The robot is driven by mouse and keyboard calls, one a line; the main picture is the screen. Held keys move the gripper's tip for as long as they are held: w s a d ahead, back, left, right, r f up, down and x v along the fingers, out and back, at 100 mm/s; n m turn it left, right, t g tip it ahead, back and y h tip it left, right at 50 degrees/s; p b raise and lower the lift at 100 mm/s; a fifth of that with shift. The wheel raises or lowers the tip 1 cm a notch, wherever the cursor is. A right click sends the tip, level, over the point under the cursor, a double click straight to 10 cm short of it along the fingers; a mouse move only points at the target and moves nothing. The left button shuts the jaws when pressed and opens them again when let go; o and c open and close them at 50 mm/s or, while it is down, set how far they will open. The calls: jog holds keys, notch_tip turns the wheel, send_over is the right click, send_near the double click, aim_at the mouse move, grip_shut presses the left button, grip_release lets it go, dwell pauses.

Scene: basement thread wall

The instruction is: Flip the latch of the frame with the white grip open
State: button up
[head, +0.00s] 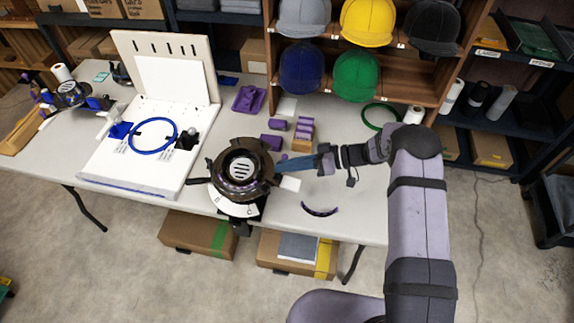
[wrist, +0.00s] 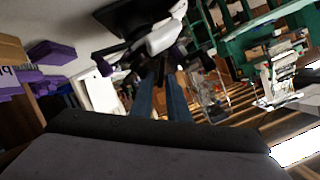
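A dark round frame (head: 243,168) with a slotted pale disc in its middle stands at the table's front edge, above a white ring-shaped base (head: 235,206). My gripper (head: 281,168) reaches in from the right, its blue fingers at the frame's right side. In the wrist view, a white rounded grip (wrist: 166,36) on a dark part lies just past the fingertips (wrist: 160,72). A narrow gap shows between the fingers, but the tips are partly lost against dark and purple parts. I cannot tell whether they touch or hold anything. I cannot make out the latch.
A white board (head: 100,172) with a blue hoop (head: 153,150) is to the left. Another dark frame (head: 70,95) stands at the far left. Purple blocks (head: 272,142), a purple tray (head: 249,98) and a dark curved strip (head: 319,212) lie on the table (head: 345,195). Cap shelves stand behind.

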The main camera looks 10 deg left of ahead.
jog(key=s+b+v, duration=0.1)
jog(key=b+v, duration=0.1)
jog(key=v, duration=0.5)
jog(key=shift+w+d, duration=0.2)
jog(key=shift+w, duration=0.3)
jog(key=shift+w+r, duration=0.1)
